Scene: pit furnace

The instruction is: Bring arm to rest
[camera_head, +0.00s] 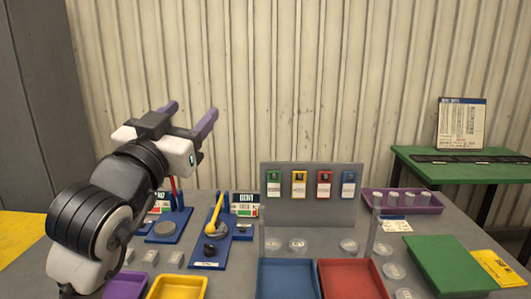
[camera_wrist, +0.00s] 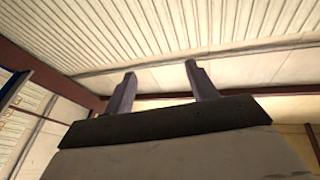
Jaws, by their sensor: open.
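My gripper (camera_head: 190,114) is raised above the left part of the grey table in the head view. Its two purple fingers are spread apart with nothing between them, and they point up and to the right. The fingers also show in the wrist view (camera_wrist: 160,80), apart and empty, against the ceiling and upper wall. My white and black arm bends up from the lower left of the head view. It hides part of the table's left side.
The grey table (camera_head: 232,262) holds yellow (camera_head: 178,288), blue (camera_head: 287,280) and red (camera_head: 352,280) trays. A grey panel (camera_head: 312,210) with several coloured cards stands behind them. Blue stands (camera_head: 212,248) are near the arm. A green side table (camera_head: 470,168) is at right. Air around the gripper is clear.

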